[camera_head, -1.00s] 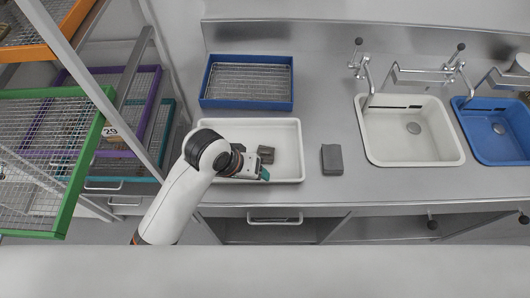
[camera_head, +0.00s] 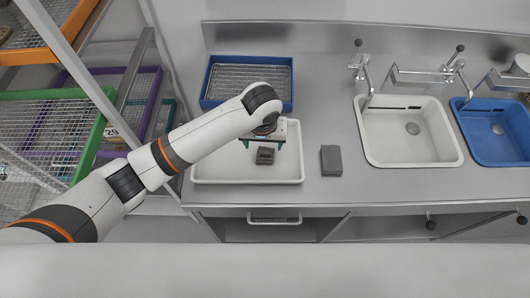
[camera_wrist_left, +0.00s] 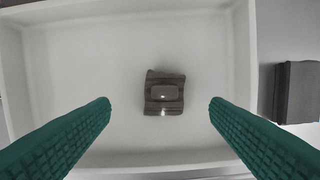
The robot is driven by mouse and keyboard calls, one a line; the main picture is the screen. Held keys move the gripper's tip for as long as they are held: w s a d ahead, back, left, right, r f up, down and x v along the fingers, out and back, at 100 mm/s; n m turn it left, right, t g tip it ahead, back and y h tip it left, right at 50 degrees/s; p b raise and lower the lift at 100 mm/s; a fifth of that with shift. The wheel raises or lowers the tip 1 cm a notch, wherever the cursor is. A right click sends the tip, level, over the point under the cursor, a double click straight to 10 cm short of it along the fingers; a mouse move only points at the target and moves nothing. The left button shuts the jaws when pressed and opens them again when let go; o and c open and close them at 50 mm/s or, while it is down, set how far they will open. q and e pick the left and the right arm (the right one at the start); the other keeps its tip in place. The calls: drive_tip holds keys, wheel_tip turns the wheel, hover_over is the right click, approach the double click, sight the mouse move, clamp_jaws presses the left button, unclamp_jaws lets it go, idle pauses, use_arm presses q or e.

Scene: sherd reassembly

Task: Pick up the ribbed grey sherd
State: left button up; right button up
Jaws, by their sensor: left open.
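The ribbed grey sherd (camera_head: 265,156) lies in the white tray (camera_head: 206,172), right of the tray's middle. In the left wrist view the sherd (camera_wrist_left: 164,92) is dark grey-brown, with a raised lighter rectangle on its top. My left gripper (camera_head: 263,145) is over the tray, just above the sherd in the head view. Its green fingers (camera_wrist_left: 160,104) are wide apart, one on each side of the sherd. They do not touch it, and nothing is between them but the view of the sherd. My right gripper is not in view.
A dark grey block (camera_head: 331,160) lies on the steel counter right of the tray and also shows in the left wrist view (camera_wrist_left: 298,92). A blue tray with a wire rack (camera_head: 247,105) is behind. A white sink (camera_head: 370,150) is farther right. Mesh shelves (camera_head: 98,160) stand at left.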

sight(265, 153)
use_arm(q)
drive_tip(key=shift+w+d+f+p, duration=0.1)
drive_tip(key=shift+f+p, duration=0.1)
drive_tip(key=shift+f, duration=0.8)
drive_tip(key=shift+w+d+f+p, duration=0.15)
drive_tip(key=shift+f+p, duration=0.1)
drive_tip(key=shift+f, duration=0.75)
drive_tip(key=shift+w+d+f+p, duration=0.1)
drive_tip(key=shift+f+p, duration=0.1)
drive_tip(key=shift+f, duration=0.8)
drive_tip(key=c, duration=1.1)
